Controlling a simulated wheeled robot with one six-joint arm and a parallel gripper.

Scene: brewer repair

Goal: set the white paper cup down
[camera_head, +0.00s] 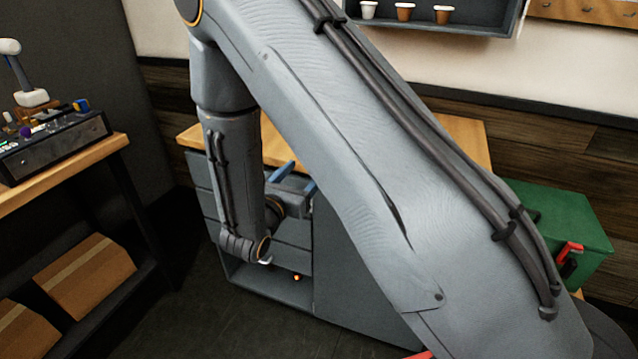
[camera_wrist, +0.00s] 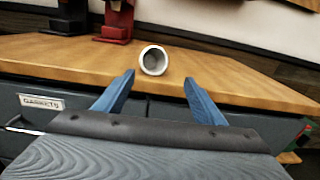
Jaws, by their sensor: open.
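In the wrist view, a white cup (camera_wrist: 153,60) appears to lie on its side on the wooden counter (camera_wrist: 230,82), its round mouth facing the camera. My gripper (camera_wrist: 158,82) is open, with its two blue fingers apart and nothing between them. The cup is just beyond the fingertips, apart from them. In the head view, my gripper (camera_head: 297,177) is low in front of the counter (camera_head: 462,140), and my arm hides most of the counter top and the cup there.
In the wrist view, a red stand (camera_wrist: 116,22) and a dark stand (camera_wrist: 68,18) are at the back. A wall shelf (camera_head: 450,27) holds a white cup (camera_head: 369,10) and brown cups (camera_head: 404,12). A green box (camera_head: 555,215) is at the right. The counter right of the cup is clear.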

